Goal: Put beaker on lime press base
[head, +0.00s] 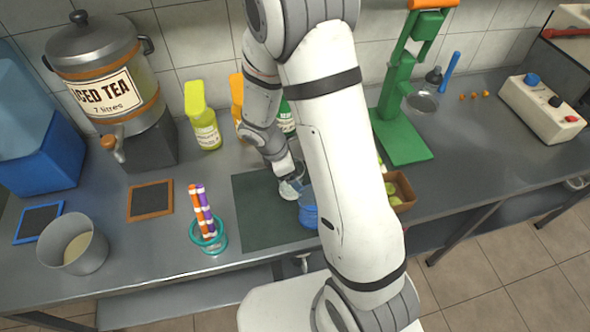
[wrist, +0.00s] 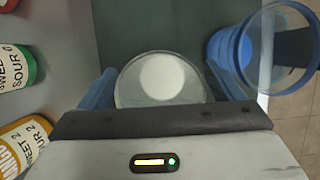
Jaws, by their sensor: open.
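A clear round glass, which looks like the beaker (head: 290,188), stands on the dark green mat (head: 256,222). In the wrist view the beaker (wrist: 160,80) shows from above, with a pale round patch inside its rim. My gripper (wrist: 162,84) is open, with a blue finger on each side of it. I cannot tell whether the fingers touch the glass. The green lime press stands to the right behind my arm, and its flat base (head: 404,142) lies clear on the counter.
A blue cup (head: 308,212) stands close to the right of the beaker, also in the wrist view (wrist: 232,48). Sauce bottles (head: 203,118) stand behind. A teal holder with striped straws (head: 208,235) is left. A box of limes (head: 402,190) sits before the press.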

